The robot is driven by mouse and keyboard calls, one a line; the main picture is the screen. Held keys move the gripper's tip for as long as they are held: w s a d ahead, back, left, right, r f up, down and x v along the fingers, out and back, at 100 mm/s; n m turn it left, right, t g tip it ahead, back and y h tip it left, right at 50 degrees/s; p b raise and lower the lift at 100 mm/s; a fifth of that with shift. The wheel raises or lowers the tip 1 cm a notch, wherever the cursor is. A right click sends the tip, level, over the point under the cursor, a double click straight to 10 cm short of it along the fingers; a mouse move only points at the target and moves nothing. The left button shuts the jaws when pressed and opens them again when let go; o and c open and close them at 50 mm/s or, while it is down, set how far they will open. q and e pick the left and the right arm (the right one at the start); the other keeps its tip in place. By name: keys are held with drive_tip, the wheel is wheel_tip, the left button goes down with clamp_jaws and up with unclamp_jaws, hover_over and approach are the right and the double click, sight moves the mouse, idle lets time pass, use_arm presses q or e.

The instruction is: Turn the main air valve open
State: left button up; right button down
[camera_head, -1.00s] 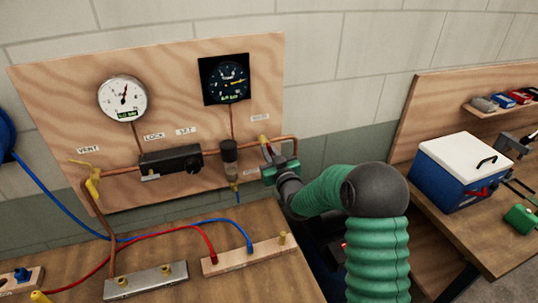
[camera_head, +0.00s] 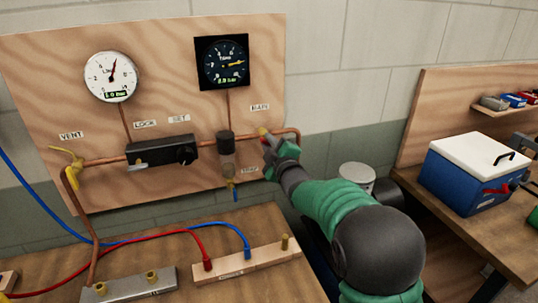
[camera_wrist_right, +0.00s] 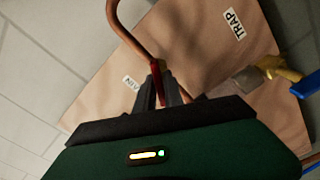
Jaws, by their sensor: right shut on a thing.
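The main air valve sits at the right end of the copper pipe (camera_head: 205,142), below a label reading MAIN (camera_head: 259,107). In the head view a small yellow part of the valve (camera_head: 262,131) shows beside my right gripper (camera_head: 268,146). In the right wrist view a red handle (camera_wrist_right: 159,69) runs down between the dark fingers of my right gripper (camera_wrist_right: 161,90). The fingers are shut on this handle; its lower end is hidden. My left gripper is not in view.
The wooden panel carries a white gauge (camera_head: 111,77), a black gauge (camera_head: 222,63), a black regulator block (camera_head: 163,151) and a yellow vent valve (camera_head: 66,158). Red and blue hoses cross the bench below. A blue cooler with a white lid (camera_head: 472,172) stands at right.

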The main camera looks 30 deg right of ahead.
drive_tip(key=n+b, duration=0.2)
drive_tip(key=f+n+b, duration=0.1)
drive_tip(key=n+b, duration=0.1)
drive_tip(key=b, duration=0.1)
drive_tip(key=shift+a+n, duration=0.15)
drive_tip(key=shift+n, duration=0.25)
drive_tip(key=shift+n+b, duration=0.7)
drive_tip(key=shift+b, duration=0.25)
drive_tip(key=c, duration=1.7)
unclamp_jaws()
drive_tip(key=shift+o, duration=0.9)
drive_tip(key=shift+a+r, duration=0.1)
drive_tip(key=shift+r, duration=0.05)
drive_tip(key=shift+s+a, duration=0.1)
drive_tip(key=shift+s, duration=0.35)
drive_tip(key=b+v, duration=0.2)
drive_tip(key=v, duration=1.3)
drive_tip(key=shift+s, duration=0.45)
